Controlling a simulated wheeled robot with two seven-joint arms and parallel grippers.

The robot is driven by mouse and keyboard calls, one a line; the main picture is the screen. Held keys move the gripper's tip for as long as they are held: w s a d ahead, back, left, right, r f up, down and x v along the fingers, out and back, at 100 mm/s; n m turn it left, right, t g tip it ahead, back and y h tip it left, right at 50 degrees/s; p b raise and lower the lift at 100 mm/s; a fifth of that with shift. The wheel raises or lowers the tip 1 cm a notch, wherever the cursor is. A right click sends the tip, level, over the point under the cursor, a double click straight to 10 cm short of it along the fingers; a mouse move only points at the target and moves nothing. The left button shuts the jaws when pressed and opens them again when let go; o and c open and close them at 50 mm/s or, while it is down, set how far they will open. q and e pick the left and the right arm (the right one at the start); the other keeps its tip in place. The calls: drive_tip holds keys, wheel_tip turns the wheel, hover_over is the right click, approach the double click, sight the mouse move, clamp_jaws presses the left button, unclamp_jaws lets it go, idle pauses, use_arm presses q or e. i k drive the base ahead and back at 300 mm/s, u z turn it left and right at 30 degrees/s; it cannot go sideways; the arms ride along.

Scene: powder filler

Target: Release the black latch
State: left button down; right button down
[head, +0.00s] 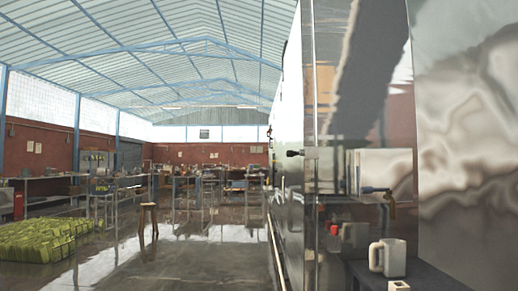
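A small black fitting (293,153) sticks out from the side edge of a tall shiny metal cabinet (305,90) on the right. It looks like a latch, but it is too small to tell its exact shape or whether it is fastened. Neither of my grippers shows in the head view.
A light mug-like vessel (388,257) stands on a dark shelf (430,278) at the lower right. Above it is a tap with a blue handle (377,190). A wooden stool (148,225) and a yellow-green stack (45,238) stand to the left. The floor (205,265) between is open.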

sight(290, 153)
drive_tip(key=u, duration=0.05)
drive_tip(key=i, duration=2.2)
drive_tip(key=z, duration=0.2)
